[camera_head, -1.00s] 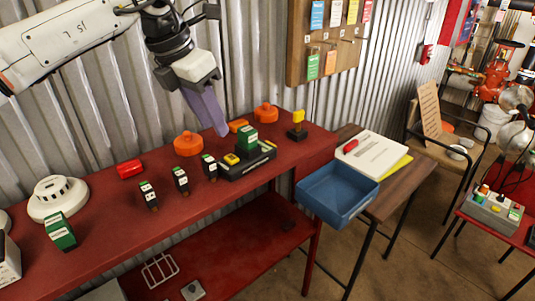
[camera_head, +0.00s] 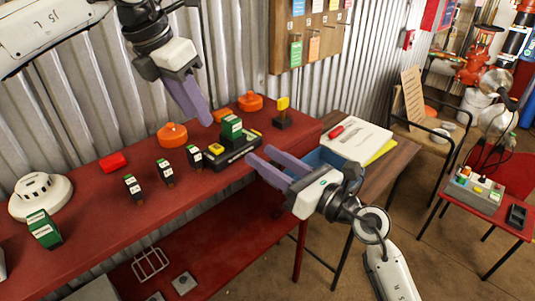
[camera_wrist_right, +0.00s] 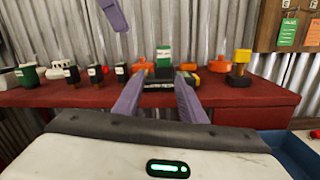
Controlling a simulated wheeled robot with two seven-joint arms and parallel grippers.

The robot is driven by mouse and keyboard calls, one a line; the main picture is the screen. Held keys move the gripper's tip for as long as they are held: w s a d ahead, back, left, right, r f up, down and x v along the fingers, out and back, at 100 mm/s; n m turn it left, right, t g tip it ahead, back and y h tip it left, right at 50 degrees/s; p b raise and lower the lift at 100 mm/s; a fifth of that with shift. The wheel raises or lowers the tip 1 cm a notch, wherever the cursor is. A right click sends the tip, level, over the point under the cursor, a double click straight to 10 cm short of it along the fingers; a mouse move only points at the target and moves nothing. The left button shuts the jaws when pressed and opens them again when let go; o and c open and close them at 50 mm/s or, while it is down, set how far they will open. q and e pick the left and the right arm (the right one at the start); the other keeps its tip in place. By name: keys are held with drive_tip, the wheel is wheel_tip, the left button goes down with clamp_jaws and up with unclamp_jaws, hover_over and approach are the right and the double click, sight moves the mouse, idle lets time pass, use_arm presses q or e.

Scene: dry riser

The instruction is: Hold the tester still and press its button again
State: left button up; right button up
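The tester appears to be the black device (camera_head: 236,152) with a yellow button (camera_head: 216,149) at its left end. It lies on the red bench, with a green-and-black block (camera_head: 232,127) standing on it. It also shows ahead in the right wrist view (camera_wrist_right: 158,86). My left gripper (camera_head: 206,122) looks shut and empty, above and left of the tester, apart from it. My right gripper (camera_head: 260,156) is open and empty, with its fingertips just right of the tester. In its wrist view (camera_wrist_right: 158,80) the spread fingers point at the tester, partly hiding its ends.
Several small black-and-white blocks (camera_head: 165,172), orange domes (camera_head: 172,134) and a yellow-topped black piece (camera_head: 282,113) stand around on the red bench (camera_head: 110,205). A blue bin (camera_head: 325,162) is partly behind my right gripper. A side table (camera_head: 390,165) holds papers.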

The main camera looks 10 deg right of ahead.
sight(240, 140)
drive_tip(key=w+a, duration=0.2)
drive_tip(key=w, duration=0.1)
drive_tip(key=w+a+n, duration=0.1)
drive_tip(key=w+a, duration=0.1)
drive_tip(key=w, duration=0.1)
drive_tip(key=w+a+n, duration=0.1)
drive_tip(key=w+a, duration=0.1)
drive_tip(key=w, duration=0.1)
drive_tip(key=shift+w+a+r+g, duration=0.15)
drive_tip(key=shift+a+g, duration=0.1)
drive_tip(key=shift+g, duration=0.05)
drive_tip(key=c, duration=0.9)
use_arm(q)
clamp_jaws()
idle(0.9)
